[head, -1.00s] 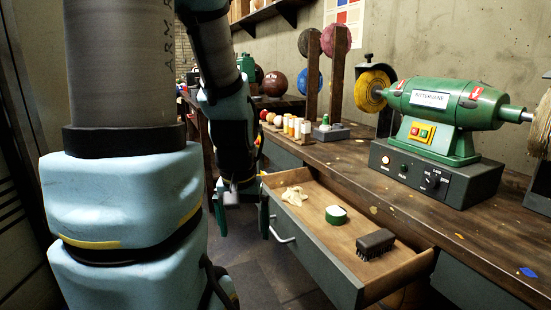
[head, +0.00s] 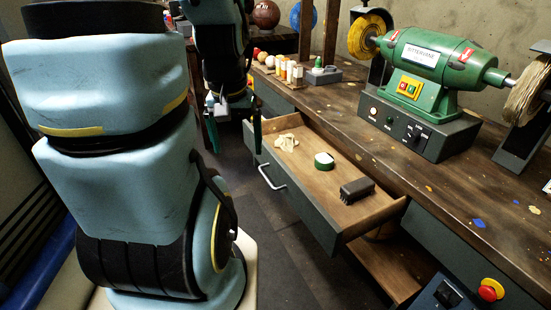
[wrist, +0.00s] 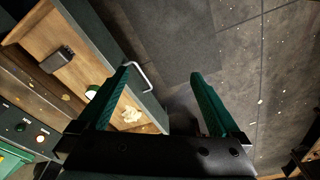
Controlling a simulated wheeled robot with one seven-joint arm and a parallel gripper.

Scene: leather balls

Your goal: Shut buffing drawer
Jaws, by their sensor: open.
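The buffing drawer (head: 318,222) is pulled well out from under the workbench, below the green buffing machine (head: 425,68). Its grey front has a metal bar handle (head: 271,178). Inside lie a dark brush (head: 357,190), a round green-and-white tin (head: 323,161) and a crumpled pale cloth (head: 287,142). My gripper (head: 236,140) is at the drawer's far end, its green fingers apart and pointing down. In the wrist view, my gripper (wrist: 168,88) is open and empty. The left finger overlaps the drawer's front edge near the handle (wrist: 141,77); I cannot tell whether it touches.
The workbench top (head: 375,130) carries small bottles (head: 290,72) and a grey block with a green knob (head: 320,72). A red emergency button (head: 491,289) juts out at lower right. A lower shelf (head: 385,263) shows beneath the drawer. The floor (head: 285,265) before the drawer is clear.

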